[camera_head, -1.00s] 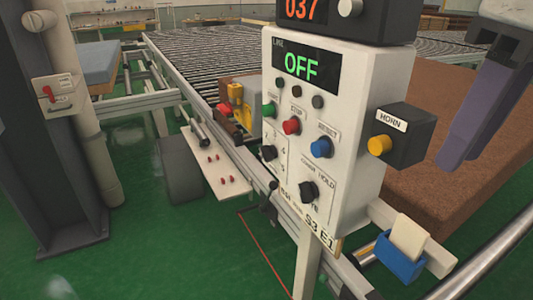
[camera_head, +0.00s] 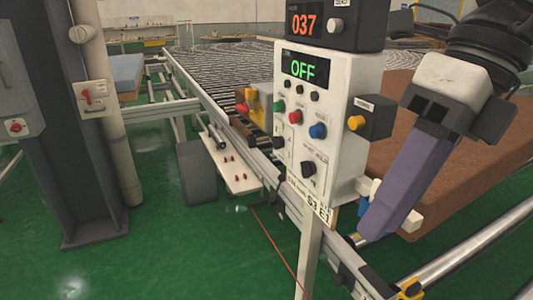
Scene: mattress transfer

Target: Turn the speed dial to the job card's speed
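The white control box (camera_head: 337,110) stands on a post in the middle, its display reading OFF in green. Its face has green, red and blue buttons and two black knobs: a left knob (camera_head: 279,142) beside small numerals, and a lower right knob (camera_head: 308,169). I cannot tell where either knob points; the labels are too small. I cannot make out a job card. My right gripper (camera_head: 374,236), with purple fingers pointing down, is right of the box, apart from the knobs. Its fingers overlap, so their opening is hidden. My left gripper is out of view.
A black unit (camera_head: 321,25) showing 037 tops the box. A horn box with a yellow button (camera_head: 356,123) juts out right. A brown mattress (camera_head: 400,140) lies behind my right gripper. A roller conveyor (camera_head: 215,70) runs behind. Green floor is open at lower left.

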